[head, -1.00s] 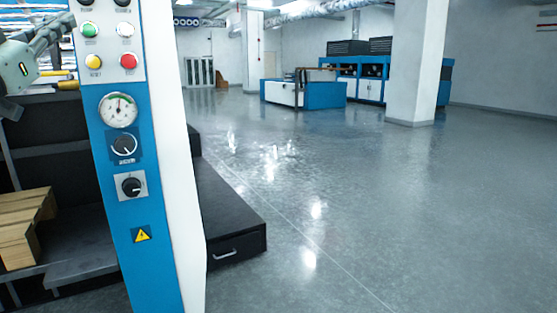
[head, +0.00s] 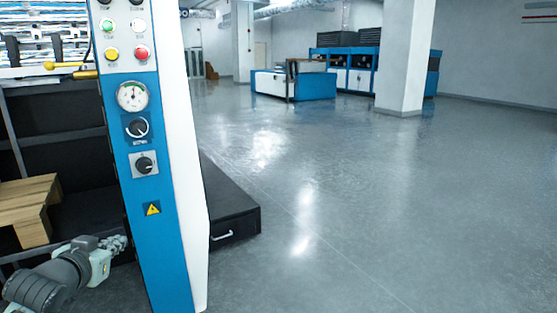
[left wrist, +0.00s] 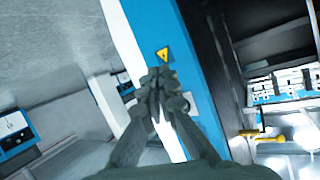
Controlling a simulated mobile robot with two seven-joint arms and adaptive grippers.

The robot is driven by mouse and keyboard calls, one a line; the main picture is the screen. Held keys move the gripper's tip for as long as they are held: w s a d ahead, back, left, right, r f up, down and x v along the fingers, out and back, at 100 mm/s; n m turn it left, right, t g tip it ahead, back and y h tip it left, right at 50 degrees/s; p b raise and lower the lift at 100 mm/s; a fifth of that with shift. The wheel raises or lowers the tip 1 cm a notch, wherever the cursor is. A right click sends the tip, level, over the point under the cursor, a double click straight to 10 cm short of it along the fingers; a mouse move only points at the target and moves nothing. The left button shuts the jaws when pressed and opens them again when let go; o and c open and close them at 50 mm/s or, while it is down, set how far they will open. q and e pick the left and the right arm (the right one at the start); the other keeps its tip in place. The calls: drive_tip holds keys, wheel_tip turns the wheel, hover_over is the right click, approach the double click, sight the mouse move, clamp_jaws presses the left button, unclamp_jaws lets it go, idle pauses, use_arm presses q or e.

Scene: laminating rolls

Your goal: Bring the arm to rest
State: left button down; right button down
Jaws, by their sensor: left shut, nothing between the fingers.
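My left gripper (head: 118,243) is low at the left in the head view, beside the lower part of the blue and white control column (head: 160,240). It is shut and empty. In the left wrist view its closed fingers (left wrist: 157,85) appear in front of the column, just below the yellow warning sign (left wrist: 163,55). I cannot tell whether the fingertips touch the column. The same sign (head: 152,209) shows in the head view. My right gripper is in neither view.
The column carries buttons, a gauge (head: 132,96) and two knobs. A wooden pallet (head: 27,205) lies behind the arm at left. A black step with a drawer (head: 232,220) stands right of the column. The grey floor (head: 400,220) to the right is open.

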use_arm(q)
drive_tip(key=s+d+f+g, duration=0.25)
drive_tip(key=s+f, duration=0.45)
drive_tip(key=f, duration=0.5)
drive_tip(key=s+d+f+g, duration=0.2)
drive_tip(key=s+f+g, duration=0.2)
drive_tip(key=s+f, duration=0.5)
drive_tip(key=s+d+f+g, duration=0.4)
drive_tip(key=s+f, duration=0.9)
drive_tip(key=s, duration=0.1)
drive_tip(key=shift+s+d, duration=0.2)
drive_tip(key=shift+s, duration=0.1)
idle(1.9)
